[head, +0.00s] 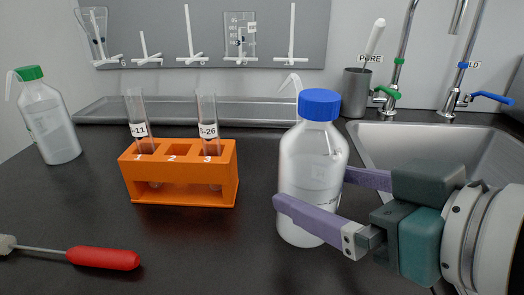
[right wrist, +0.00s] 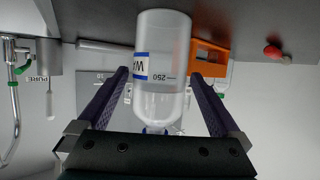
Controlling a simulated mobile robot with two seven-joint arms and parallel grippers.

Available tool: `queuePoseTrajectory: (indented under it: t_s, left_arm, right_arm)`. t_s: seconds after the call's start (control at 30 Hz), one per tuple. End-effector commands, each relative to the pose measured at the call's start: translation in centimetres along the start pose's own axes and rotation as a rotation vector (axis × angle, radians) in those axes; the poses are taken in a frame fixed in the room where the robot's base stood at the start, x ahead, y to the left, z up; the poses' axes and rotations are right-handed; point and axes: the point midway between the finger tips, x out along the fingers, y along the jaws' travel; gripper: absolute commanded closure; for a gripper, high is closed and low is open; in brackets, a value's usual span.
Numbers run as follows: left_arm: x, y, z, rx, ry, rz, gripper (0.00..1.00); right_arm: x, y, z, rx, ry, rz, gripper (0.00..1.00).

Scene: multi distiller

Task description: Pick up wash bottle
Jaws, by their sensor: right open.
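The blue-capped wash bottle (head: 312,170) stands upright on the dark bench, clear with a bent spout at its top. My right gripper (head: 315,190) is open around its body, one purple finger in front and the other behind, its tip hidden. In the right wrist view the bottle (right wrist: 160,55) lies between the two fingers (right wrist: 158,76), with visible gaps on both sides. A blue-edged label shows on it there. A second wash bottle with a green cap (head: 50,125) stands at the far left. My left gripper is not in view.
An orange rack (head: 180,195) with two test tubes stands left of the blue-capped bottle. A red-handled tool (head: 103,258) lies front left. A sink (head: 430,145) with taps is at right. A grey tray (head: 220,111) runs along the back; the front middle bench is clear.

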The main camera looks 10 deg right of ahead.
Motion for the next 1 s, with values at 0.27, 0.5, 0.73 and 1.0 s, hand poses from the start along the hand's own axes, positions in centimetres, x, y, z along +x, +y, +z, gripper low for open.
queuePoseTrajectory:
  t_s: [0.27,0.5,0.73,1.0]
  left_arm:
    - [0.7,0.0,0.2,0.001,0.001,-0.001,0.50]
    - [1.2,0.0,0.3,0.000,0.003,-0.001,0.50]
    - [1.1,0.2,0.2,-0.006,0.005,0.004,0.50]
    - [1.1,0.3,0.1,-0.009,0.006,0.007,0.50]
  right_arm:
    - [3.0,-0.2,-0.5,0.001,0.002,0.000,0.00]
    - [5.7,-0.2,-0.6,-0.001,-0.001,0.000,0.00]
    - [5.8,-0.2,-0.6,-0.001,-0.002,0.000,0.01]
    - [5.7,-0.2,-0.6,-0.001,-0.002,0.000,0.31]
